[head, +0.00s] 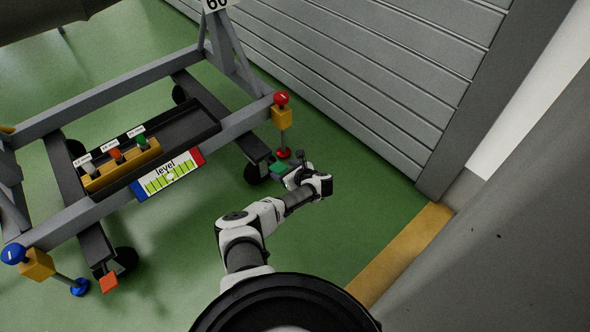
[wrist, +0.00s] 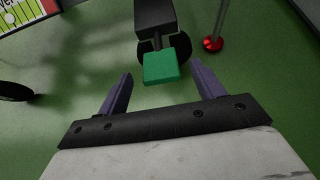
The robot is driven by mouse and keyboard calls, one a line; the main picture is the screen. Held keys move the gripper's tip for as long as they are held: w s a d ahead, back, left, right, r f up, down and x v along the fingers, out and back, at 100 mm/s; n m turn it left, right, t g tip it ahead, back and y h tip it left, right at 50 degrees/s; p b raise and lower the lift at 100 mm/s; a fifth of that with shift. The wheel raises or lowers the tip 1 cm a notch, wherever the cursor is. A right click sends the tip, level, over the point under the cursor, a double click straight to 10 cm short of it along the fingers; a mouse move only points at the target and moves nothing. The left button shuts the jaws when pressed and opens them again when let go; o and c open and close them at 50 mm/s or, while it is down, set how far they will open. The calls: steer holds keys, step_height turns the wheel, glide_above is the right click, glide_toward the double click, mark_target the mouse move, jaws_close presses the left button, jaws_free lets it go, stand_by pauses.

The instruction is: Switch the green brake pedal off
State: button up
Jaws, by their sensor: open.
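The green brake pedal (head: 278,168) sits low at the right caster wheel of the grey cart, just beside my gripper (head: 300,175) in the head view. In the wrist view the green pedal (wrist: 160,67) is a flat block jutting from a dark bracket, ahead of my gripper (wrist: 160,80) and roughly centred between its two purple fingers. The fingers are apart with nothing held. The wheel (wrist: 166,48) is partly hidden behind the pedal.
A post with a red foot (wrist: 214,44) stands right of the pedal; its red knob (head: 281,98) tops it. An orange pedal (head: 108,283) is at the front left caster. A level sign (head: 167,175) hangs on the cart. A grey slatted wall (head: 370,80) stands behind; green floor (head: 330,235) is clear.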

steer(key=p+v, duration=0.2)
steer(key=v, duration=0.5)
steer(key=shift+s+d+r, duration=0.2)
steer(key=shift+s+d, duration=0.05)
steer(key=shift+s, duration=0.05)
steer(key=shift+w+r, duration=0.1)
